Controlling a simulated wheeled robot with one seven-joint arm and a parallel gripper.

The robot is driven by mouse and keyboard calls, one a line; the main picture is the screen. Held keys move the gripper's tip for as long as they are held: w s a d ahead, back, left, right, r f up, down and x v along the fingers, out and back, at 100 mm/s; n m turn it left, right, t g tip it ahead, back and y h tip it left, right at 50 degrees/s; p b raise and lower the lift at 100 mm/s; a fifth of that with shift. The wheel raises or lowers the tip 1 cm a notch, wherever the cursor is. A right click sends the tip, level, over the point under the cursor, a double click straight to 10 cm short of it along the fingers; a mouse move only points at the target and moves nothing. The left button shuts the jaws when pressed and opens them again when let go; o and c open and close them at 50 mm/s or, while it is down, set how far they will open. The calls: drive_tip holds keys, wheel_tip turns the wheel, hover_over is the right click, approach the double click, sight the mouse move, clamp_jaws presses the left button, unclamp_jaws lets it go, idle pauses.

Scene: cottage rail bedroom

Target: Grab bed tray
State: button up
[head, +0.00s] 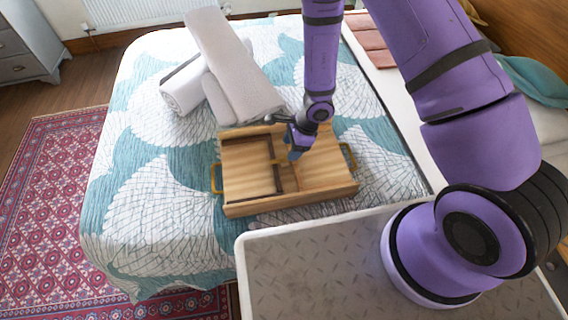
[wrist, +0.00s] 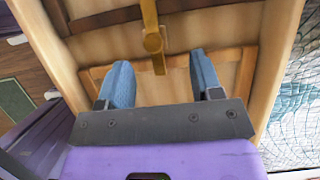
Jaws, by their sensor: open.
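The wooden bed tray (head: 246,172) lies on the bed, with a raised rim, a dividing bar and brass handles at its left (head: 215,178) and right (head: 349,156) ends. My gripper (head: 293,155) is over the tray's inside, right of the dividing bar. In the wrist view the tray (wrist: 210,32) fills most of the picture. My gripper's two blue fingers (wrist: 161,75) are apart there, with nothing held between them. I cannot tell whether the fingers touch the tray.
Rolled white and grey towels (head: 225,70) lie on the bed behind the tray, close to its far edge. The patterned bedspread (head: 130,215) is clear to the left. A red rug (head: 50,200) covers the floor beside the bed. Pink folded cloths (head: 368,40) lie at the back right.

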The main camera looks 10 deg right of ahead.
sight(284, 162)
drive_tip(key=x, duration=0.4)
drive_tip(key=shift+s+f, duration=0.15)
drive_tip(key=shift+s, duration=0.2)
drive_tip(key=shift+a+f, duration=0.2)
drive_tip(key=shift+f, duration=0.35)
drive_tip(key=shift+c, duration=0.2)
clamp_jaws()
